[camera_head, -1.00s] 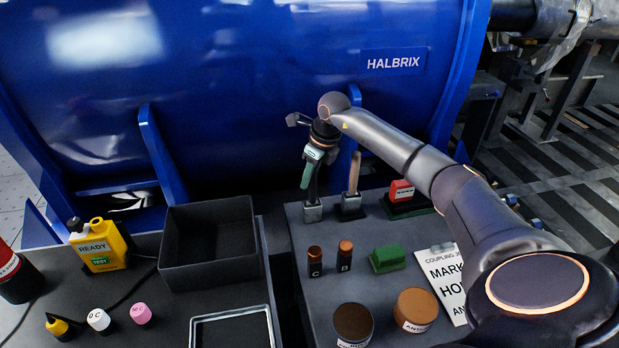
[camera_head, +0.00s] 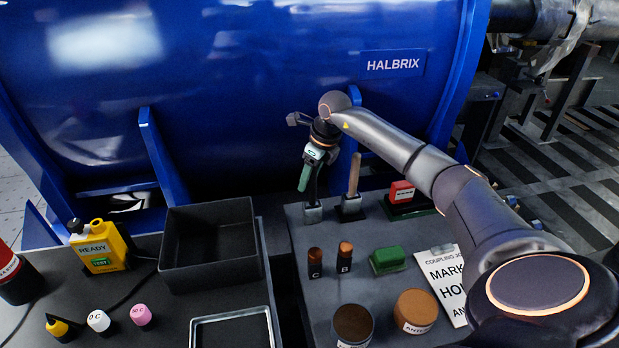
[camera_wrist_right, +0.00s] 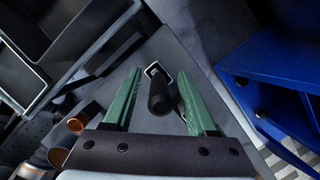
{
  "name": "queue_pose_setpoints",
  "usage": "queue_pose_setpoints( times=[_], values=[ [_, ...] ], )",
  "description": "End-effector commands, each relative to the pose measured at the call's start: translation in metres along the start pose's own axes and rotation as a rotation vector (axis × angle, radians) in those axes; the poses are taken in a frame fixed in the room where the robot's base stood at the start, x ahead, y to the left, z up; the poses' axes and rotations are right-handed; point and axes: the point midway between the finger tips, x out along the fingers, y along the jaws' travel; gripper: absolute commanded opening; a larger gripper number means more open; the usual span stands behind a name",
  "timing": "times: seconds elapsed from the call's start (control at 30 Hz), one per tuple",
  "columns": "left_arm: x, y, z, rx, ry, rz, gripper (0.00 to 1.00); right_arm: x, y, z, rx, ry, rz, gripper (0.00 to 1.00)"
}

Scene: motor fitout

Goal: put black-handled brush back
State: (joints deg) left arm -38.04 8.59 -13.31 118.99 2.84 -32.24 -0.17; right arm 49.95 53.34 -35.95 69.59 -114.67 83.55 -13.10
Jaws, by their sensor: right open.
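The black-handled brush (camera_head: 315,184) stands upright in a small grey holder (camera_head: 313,212) at the back left of the right-hand bench. Its black handle (camera_wrist_right: 159,97) points toward the camera in the right wrist view, above the pale rim of the holder (camera_wrist_right: 154,68). My right gripper (camera_head: 308,184) is just above the holder. Its green fingers (camera_wrist_right: 159,76) are open, one on each side of the handle, with visible gaps. The brush's lower end is hidden in the holder. My left gripper is not in view.
A wooden-handled tool (camera_head: 354,175) stands in a neighbouring holder close to the right. Two small bottles (camera_head: 315,263), a green block (camera_head: 387,260) and a red item (camera_head: 401,191) are nearby. A black bin (camera_head: 208,275) lies left. The blue motor housing (camera_head: 240,90) rises behind.

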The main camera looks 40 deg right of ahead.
Motion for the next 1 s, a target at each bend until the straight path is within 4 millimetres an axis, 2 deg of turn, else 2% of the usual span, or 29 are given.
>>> queue_pose_setpoints(
  times=[0.3,0.5,0.7,1.0],
  values=[
    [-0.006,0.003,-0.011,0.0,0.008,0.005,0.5,-0.068,-0.002,0.001,0.002,-0.003,-0.004,0.58],
    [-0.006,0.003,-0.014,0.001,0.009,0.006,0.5,-0.101,-0.001,0.001,0.002,-0.001,-0.003,0.58],
    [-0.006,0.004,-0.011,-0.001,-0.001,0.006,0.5,-0.115,-0.001,0.0,0.003,0.0,-0.002,0.58],
    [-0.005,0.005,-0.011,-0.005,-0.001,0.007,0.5,-0.115,-0.001,0.0,0.003,0.0,-0.002,0.58]
  ],
)
